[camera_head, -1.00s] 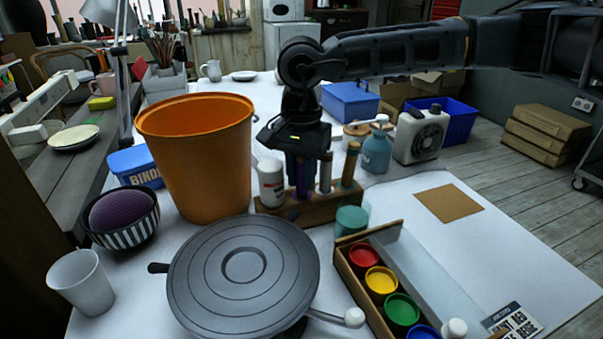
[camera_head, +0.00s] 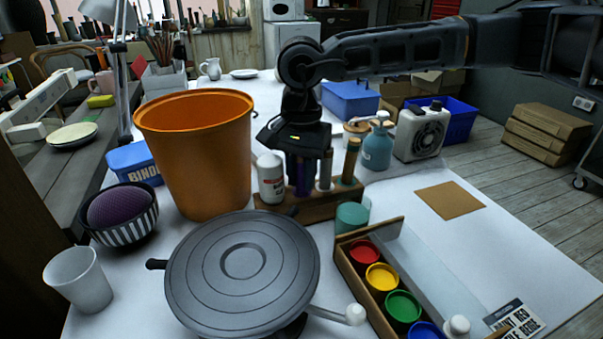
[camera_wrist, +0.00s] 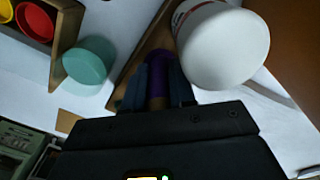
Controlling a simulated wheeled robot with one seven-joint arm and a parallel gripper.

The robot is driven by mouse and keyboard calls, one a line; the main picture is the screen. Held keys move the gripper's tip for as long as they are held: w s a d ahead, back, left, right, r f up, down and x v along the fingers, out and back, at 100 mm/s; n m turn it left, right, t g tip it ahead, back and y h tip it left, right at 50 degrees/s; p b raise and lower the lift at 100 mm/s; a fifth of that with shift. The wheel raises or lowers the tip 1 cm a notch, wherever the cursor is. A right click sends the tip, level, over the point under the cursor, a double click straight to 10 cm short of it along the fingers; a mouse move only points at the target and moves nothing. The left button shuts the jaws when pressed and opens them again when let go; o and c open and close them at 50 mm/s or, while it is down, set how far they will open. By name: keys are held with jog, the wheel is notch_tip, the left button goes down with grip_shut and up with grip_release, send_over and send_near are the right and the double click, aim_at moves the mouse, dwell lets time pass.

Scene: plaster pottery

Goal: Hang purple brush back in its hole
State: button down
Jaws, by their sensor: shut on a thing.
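The purple brush (camera_head: 304,180) is upright between the fingers of my gripper (camera_head: 301,172), over the left part of the wooden brush holder (camera_head: 328,206). In the wrist view my gripper (camera_wrist: 158,85) is shut on the purple brush (camera_wrist: 157,69), and the wooden holder (camera_wrist: 153,38) shows behind it. Two other brushes stand upright in the holder to the right, one pale (camera_head: 325,172) and one brown (camera_head: 351,160). Whether the brush's lower end is inside a hole is hidden.
A teal jar (camera_head: 351,217) and a paint box (camera_head: 346,272) are in front right. A grey turntable (camera_head: 242,290) is in front.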

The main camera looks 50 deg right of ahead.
jog(key=c, duration=0.8)
grip_release()
jog(key=shift+c, duration=0.2)
notch_tip(320, 180, up, 8)
jog(key=shift+f+p, duration=0.1)
jog(key=shift+p, duration=0.2)
